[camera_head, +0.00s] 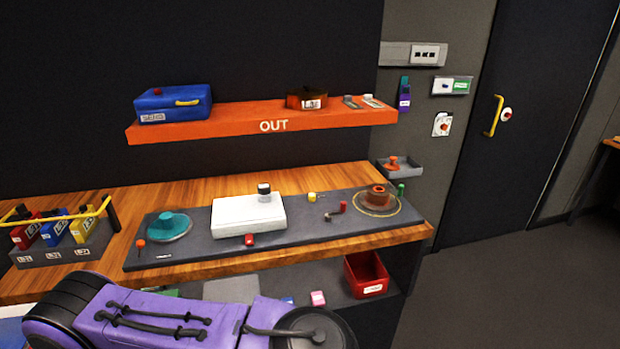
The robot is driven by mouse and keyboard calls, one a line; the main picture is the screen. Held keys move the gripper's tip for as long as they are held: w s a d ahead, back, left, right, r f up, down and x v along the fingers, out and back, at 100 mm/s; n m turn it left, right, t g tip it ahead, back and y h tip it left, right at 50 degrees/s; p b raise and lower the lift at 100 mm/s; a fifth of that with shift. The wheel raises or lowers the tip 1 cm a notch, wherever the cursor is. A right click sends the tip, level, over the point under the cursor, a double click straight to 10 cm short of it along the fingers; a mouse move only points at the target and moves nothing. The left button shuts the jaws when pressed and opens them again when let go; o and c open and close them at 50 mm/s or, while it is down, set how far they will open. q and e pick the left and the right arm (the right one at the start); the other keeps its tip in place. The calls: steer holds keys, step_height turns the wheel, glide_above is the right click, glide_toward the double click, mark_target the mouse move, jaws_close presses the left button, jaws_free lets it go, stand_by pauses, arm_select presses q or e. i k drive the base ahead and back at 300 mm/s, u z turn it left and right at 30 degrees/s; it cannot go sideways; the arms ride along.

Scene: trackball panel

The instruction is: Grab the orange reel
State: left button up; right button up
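An orange-brown reel-like piece (378,195) sits on a round disc at the right end of the dark panel (325,232) on the wooden bench. A second round, dark orange-brown item with a white label (306,99) stands on the orange OUT shelf. I cannot tell for certain which one is the orange reel. A purple arm of mine crosses the bottom left, below the bench front. Neither of my grippers shows in the head view, and nothing of mine touches either round item.
The panel also holds a teal knob on a disc (169,225), a white box (248,214) and small levers. A blue case (173,103) stands on the shelf. A caddy of bottles (62,245) is at left; a red bin (367,275) sits below. Floor at right is clear.

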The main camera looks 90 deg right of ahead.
mark_target(377, 194)
steer(key=k, duration=0.9)
steer(key=z, duration=0.25)
